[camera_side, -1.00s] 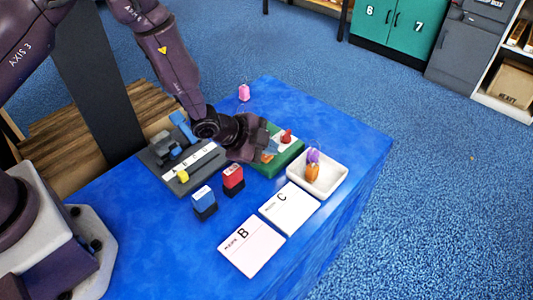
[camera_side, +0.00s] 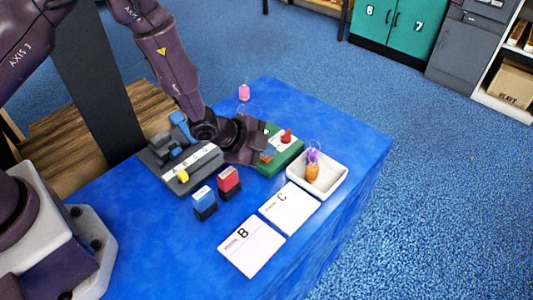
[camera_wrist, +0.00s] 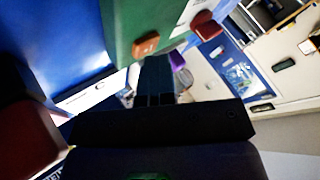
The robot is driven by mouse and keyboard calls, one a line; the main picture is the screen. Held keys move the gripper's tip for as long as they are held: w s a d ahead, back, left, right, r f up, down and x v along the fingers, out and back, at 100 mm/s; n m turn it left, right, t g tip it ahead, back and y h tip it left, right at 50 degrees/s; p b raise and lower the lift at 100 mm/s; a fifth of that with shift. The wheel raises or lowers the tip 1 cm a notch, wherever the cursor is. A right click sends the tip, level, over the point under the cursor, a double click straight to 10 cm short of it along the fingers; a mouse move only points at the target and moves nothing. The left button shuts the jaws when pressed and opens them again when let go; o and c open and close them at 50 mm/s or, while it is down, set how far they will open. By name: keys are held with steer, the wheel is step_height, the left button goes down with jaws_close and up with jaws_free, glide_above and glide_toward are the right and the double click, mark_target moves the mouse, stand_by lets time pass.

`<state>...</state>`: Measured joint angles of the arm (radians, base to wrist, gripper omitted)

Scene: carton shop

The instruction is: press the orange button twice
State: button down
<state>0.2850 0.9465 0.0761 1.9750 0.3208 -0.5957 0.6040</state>
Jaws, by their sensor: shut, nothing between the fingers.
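The green box (camera_side: 283,160) stands on the blue table, with a red knob (camera_side: 286,136) on its white panel. The orange button (camera_side: 267,157) is on the box's near left part, close by my gripper. In the wrist view the orange button (camera_wrist: 146,43) shows whole on the green face, with the red knob (camera_wrist: 207,25) to its right. My gripper (camera_side: 264,141) is shut and empty, low over the left side of the green box. Its dark fingertips (camera_wrist: 156,82) show below the orange button in the wrist view. I cannot tell whether they touch the box.
A grey rack (camera_side: 165,165) stands left of my gripper. A blue stamp (camera_side: 204,203) and a red stamp (camera_side: 229,181) stand in front. A white tray (camera_side: 330,180) holds purple and orange tags. Cards B (camera_side: 252,246) and C (camera_side: 290,208) lie flat. A pink tag (camera_side: 244,92) is behind.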

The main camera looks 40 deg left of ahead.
steer(key=shift+s+a+r, duration=0.15)
steer(key=shift+r, duration=0.45)
steer(key=shift+r, duration=2.6)
stand_by(0.5)
step_height(320, 180, up, 4)
glide_above(265, 159)
steer(key=shift+r, duration=0.15)
steer(key=shift+w+f, duration=0.2)
steer(key=shift+f, duration=4.2)
